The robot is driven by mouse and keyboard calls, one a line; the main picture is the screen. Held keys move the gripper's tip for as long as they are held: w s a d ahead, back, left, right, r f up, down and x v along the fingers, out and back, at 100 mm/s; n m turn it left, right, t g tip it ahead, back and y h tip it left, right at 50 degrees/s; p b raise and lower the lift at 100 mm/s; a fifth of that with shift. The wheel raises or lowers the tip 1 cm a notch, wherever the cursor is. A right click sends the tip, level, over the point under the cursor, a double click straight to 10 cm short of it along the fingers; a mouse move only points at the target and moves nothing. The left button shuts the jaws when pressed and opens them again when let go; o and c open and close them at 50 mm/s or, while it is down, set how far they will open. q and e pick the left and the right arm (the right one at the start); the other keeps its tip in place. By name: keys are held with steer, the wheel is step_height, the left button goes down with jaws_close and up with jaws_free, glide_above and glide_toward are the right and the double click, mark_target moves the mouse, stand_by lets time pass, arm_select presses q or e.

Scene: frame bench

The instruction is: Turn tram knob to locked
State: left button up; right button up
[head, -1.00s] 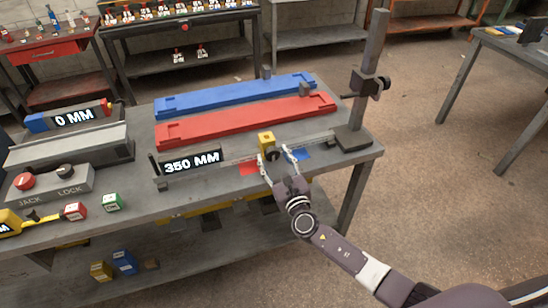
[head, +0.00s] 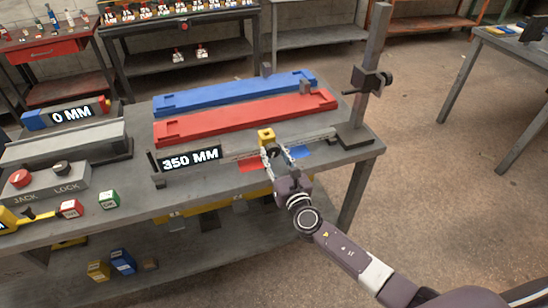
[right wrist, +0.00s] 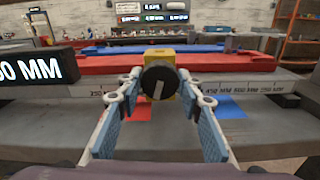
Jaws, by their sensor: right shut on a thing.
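The yellow tram block (head: 267,135) sits on the ruled rail of the bench, right of the "350 MM" display. Its round black knob (right wrist: 159,83) faces the right wrist camera, with a pale pointer line close to upright, leaning slightly right at the top. My right gripper (head: 276,152) reaches the knob from the front, and its fingers are shut on the knob's two sides. The fingers also show in the right wrist view (right wrist: 160,92). My left gripper is not in view.
A red patch (head: 250,164) and a blue patch (head: 300,152) lie on either side below the tram. Red (head: 240,118) and blue (head: 235,93) long bars lie behind the rail. A grey upright post (head: 367,80) stands at the right end. A JACK/LOCK box (head: 45,190) sits left.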

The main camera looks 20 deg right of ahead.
steer(key=m+b, duration=0.2)
steer(key=m, duration=0.1)
steer(key=shift+f+m, duration=0.15)
steer(key=shift+m, duration=0.25)
steer(key=m+b, duration=0.1)
steer(key=m, duration=0.2)
steer(key=shift+m+b, duration=0.3)
steer(key=m+b, duration=0.1)
steer(key=m, duration=0.2)
steer(key=shift+m, duration=0.3)
steer(key=shift+m+b, duration=0.35)
steer(key=shift+m, duration=1.45)
steer(key=o, duration=1.2)
steer(key=shift+c, duration=0.2)
